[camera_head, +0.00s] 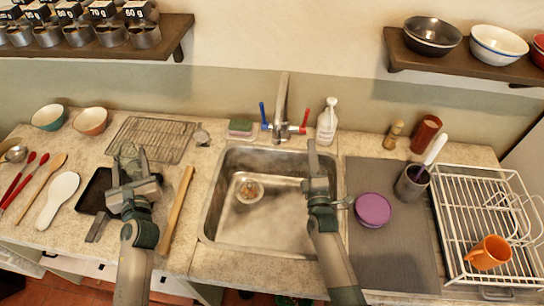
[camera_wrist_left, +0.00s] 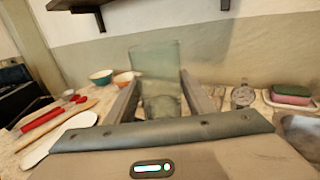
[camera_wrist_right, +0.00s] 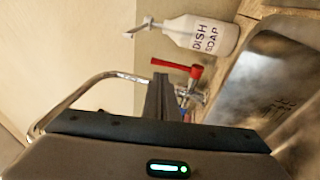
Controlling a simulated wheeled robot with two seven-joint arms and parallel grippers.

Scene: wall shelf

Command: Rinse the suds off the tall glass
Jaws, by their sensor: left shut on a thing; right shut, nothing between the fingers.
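The tall clear glass (camera_wrist_left: 157,62) stands between the fingers of my left gripper (camera_wrist_left: 159,80) in the left wrist view. My left gripper (camera_head: 130,178) is shut on it over the counter left of the sink; the glass (camera_head: 128,154) is faint in the head view. I cannot make out suds on it. The steel sink (camera_head: 285,238) has a tall faucet (camera_head: 281,95) behind it, with a blue handle (camera_head: 263,112) on the left and a red handle (camera_head: 304,115) on the right. No running water shows. My right gripper (camera_head: 313,155) is shut and empty at the sink's right side.
A dish soap bottle (camera_head: 327,122) stands right of the faucet and a sponge (camera_head: 241,126) left of it. A wire rack (camera_head: 150,138), dark tray (camera_head: 92,192) and wooden rolling pin (camera_head: 177,212) lie left.

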